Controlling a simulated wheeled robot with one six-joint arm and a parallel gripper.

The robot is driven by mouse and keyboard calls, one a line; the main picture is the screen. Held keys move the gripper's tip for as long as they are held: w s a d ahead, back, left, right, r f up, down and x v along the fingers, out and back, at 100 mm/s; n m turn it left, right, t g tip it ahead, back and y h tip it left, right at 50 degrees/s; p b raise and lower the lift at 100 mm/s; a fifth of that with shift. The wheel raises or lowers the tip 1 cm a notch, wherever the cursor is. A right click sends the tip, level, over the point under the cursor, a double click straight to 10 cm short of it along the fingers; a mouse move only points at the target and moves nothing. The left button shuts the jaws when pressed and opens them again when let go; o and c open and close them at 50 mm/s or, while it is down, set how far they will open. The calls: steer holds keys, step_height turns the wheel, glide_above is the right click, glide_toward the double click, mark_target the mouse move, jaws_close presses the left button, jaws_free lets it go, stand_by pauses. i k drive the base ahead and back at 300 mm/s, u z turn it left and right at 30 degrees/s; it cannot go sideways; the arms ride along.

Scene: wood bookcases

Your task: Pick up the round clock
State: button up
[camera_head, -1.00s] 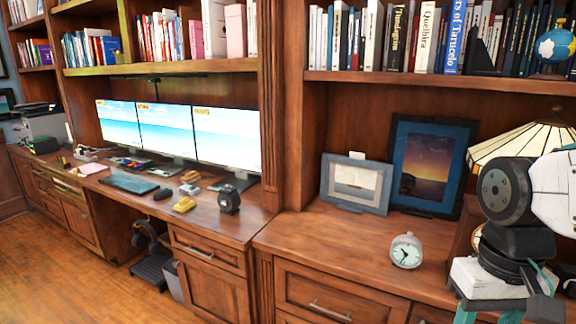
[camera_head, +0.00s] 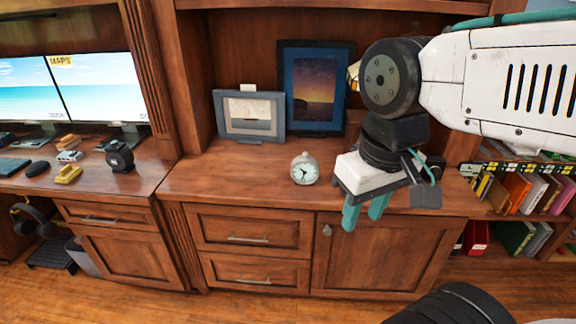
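The round clock (camera_head: 305,169) is small and silver-grey with a pale face. It stands upright on the wooden cabinet top (camera_head: 240,186), near the front edge and left of my gripper. My gripper (camera_head: 364,212) points down in front of the cabinet, to the right of the clock. Its two teal fingers are apart with nothing between them. The gripper does not touch the clock in this view.
A grey picture frame (camera_head: 250,117) and a larger dark frame (camera_head: 316,88) lean behind the clock. Left on the desk are a black round device (camera_head: 119,156) and monitors (camera_head: 100,88). Books (camera_head: 520,190) fill low shelves at right. The cabinet top left of the clock is clear.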

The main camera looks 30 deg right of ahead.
mark_target(311, 164)
steer(key=k, duration=0.5)
steer(key=z, duration=0.8)
steer(key=i, duration=1.5)
steer(key=u, duration=0.8)
